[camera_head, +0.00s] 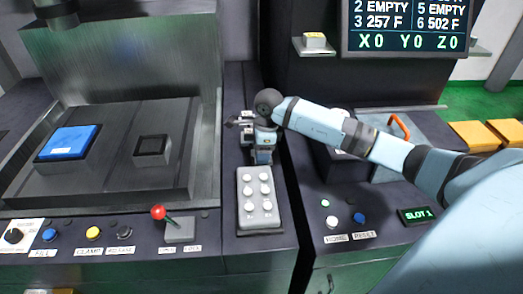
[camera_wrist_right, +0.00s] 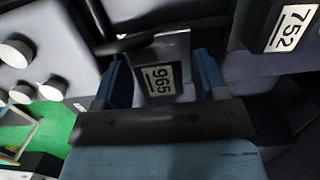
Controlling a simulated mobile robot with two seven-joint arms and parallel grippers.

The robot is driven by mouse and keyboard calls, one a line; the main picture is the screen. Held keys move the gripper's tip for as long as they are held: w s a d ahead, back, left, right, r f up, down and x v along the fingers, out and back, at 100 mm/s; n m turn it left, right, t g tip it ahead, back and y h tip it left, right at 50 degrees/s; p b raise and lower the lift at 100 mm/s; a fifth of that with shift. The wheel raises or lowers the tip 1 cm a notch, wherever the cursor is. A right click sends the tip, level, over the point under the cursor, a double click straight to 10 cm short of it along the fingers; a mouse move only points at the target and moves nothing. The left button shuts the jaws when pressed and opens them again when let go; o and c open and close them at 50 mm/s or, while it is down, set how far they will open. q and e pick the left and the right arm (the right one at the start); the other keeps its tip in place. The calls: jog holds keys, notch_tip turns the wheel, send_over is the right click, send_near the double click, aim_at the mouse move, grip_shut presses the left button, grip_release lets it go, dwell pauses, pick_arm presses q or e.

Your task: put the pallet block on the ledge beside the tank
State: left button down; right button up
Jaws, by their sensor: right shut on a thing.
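My right gripper (camera_head: 246,124) is above the dark ledge (camera_head: 238,88) to the right of the tank (camera_head: 190,150). In the right wrist view the gripper (camera_wrist_right: 162,75) is shut on a grey block with a white "965" label (camera_wrist_right: 162,80), the pallet block, between its two blue fingers. In the head view the gripper and wrist largely hide the block, and I cannot tell whether it touches the ledge. My left gripper is not in view.
A grey pad with several white knobs (camera_head: 258,200) lies at the front of the ledge. A red-topped lever (camera_head: 158,212) rises at the tank's front. A blue-topped block (camera_head: 68,143) sits inside the tank. Another label, "752" (camera_wrist_right: 289,28), shows in the wrist view.

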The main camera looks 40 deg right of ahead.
jog(key=shift+f, duration=0.3)
jog(key=shift+f, duration=0.2)
jog(key=o, duration=0.9)
jog(key=shift+o, duration=0.2)
jog(key=shift+r, duration=0.1)
jog(key=shift+r, duration=0.25)
jog(key=r, duration=0.3)
jog(key=r+b, duration=0.1)
jog(key=r, duration=0.3)
jog(key=d+r, duration=0.1)
jog(key=r, duration=0.2)
jog(key=shift+s+r, duration=0.25)
jog(key=shift+s, duration=0.1)
jog(key=shift+d+r, duration=0.1)
jog(key=shift+r, duration=0.5)
